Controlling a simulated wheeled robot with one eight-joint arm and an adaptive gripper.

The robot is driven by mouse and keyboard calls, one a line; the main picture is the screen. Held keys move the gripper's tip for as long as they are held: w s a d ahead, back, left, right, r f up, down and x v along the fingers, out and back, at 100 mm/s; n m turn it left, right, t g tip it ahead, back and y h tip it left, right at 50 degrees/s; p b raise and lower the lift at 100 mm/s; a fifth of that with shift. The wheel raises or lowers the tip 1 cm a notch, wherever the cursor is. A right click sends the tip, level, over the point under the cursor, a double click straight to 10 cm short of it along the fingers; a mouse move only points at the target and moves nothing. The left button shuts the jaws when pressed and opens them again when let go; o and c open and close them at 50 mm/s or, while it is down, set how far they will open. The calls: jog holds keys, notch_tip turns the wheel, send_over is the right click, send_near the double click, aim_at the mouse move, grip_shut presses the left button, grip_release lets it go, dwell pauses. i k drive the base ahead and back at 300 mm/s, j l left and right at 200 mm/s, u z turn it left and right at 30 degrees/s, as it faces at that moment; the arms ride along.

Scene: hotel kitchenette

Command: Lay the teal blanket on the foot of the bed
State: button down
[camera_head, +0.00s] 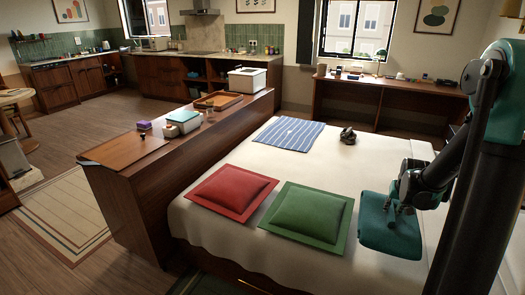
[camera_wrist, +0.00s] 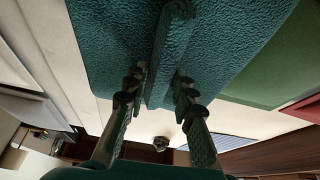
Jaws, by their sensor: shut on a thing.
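The teal blanket (camera_head: 390,236) is a folded, textured bundle at the right side of the bed (camera_head: 325,160). In the wrist view the blanket (camera_wrist: 110,40) fills the top, with a raised fold between the fingers. My gripper (camera_head: 403,205) is above the blanket and shut on this fold; its fingers (camera_wrist: 159,82) show on either side of it. The bed has a cream cover. I cannot tell whether the blanket's underside touches the cover. Part of the bed at the right is hidden behind my arm.
A green cushion (camera_head: 308,213) and a red cushion (camera_head: 232,192) lie side by side left of the blanket. A blue striped cloth (camera_head: 290,132) and a small dark object (camera_head: 348,136) lie farther back. A wooden cabinet (camera_head: 140,195) borders the bed's left side. The cover's middle is clear.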

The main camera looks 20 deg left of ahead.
aim_at(261, 162)
jog(key=i+j, duration=0.1)
jog(key=j, duration=0.65)
jog(key=i+j, duration=0.15)
jog(key=j, duration=0.6)
jog(key=i+j+z, duration=0.1)
jog(key=j, duration=0.7)
jog(key=i+j, duration=0.1)
jog(key=j, duration=1.4)
jog(key=i+z, duration=0.05)
jog(key=i, duration=0.05)
